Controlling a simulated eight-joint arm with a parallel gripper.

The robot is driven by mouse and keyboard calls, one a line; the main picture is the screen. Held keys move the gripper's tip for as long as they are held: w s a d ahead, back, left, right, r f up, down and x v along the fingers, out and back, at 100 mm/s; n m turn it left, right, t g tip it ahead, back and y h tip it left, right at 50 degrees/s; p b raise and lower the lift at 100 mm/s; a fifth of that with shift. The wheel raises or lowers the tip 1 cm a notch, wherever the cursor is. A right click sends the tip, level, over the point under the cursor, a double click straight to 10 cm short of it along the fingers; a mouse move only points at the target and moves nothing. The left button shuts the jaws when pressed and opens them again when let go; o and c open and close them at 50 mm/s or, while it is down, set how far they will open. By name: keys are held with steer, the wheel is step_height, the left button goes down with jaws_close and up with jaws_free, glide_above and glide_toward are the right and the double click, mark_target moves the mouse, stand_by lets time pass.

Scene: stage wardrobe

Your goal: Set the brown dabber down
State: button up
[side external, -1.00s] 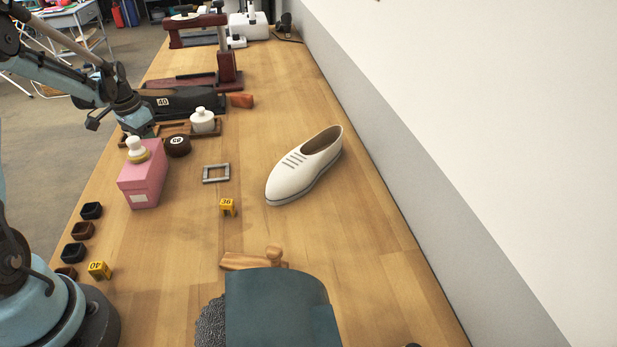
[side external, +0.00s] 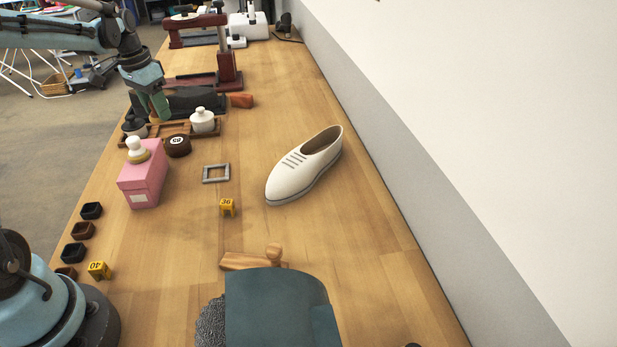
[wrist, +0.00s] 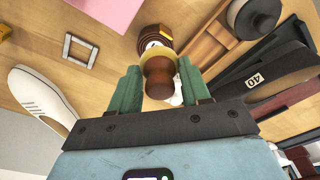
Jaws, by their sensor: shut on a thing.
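My gripper (side external: 152,106) is over the far left part of the table, near the wooden tray (side external: 160,134). In the wrist view its green fingers (wrist: 158,88) are shut on the brown dabber (wrist: 160,76), which has a brown knob and a yellowish collar. The dabber's lower end is hard to make out. In the side view I cannot make out the dabber at the fingers. Behind it in the wrist view shows a round brown tin (wrist: 155,34), also seen beside the tray in the side view (side external: 178,147).
A dark pot (side external: 135,126) and a white lidded pot (side external: 202,120) stand on the tray. A pink box (side external: 143,180) bears a white-knobbed dabber (side external: 137,146). A grey frame (side external: 216,181) and white shoe (side external: 303,168) lie to the right. Bare wood surrounds the yellow 36 marker (side external: 228,207).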

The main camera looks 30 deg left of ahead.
steer(key=w+d, duration=0.4)
steer(key=d, duration=1)
steer(key=w+d, duration=0.4)
steer(key=d, duration=1)
glide_above(254, 153)
steer(key=f, duration=0.6)
steer(key=shift+s, duration=0.2)
steer(key=shift+a+f, duration=0.1)
steer(key=shift+f, duration=1.9)
steer(key=shift+f, duration=0.1)
steer(key=o, duration=1)
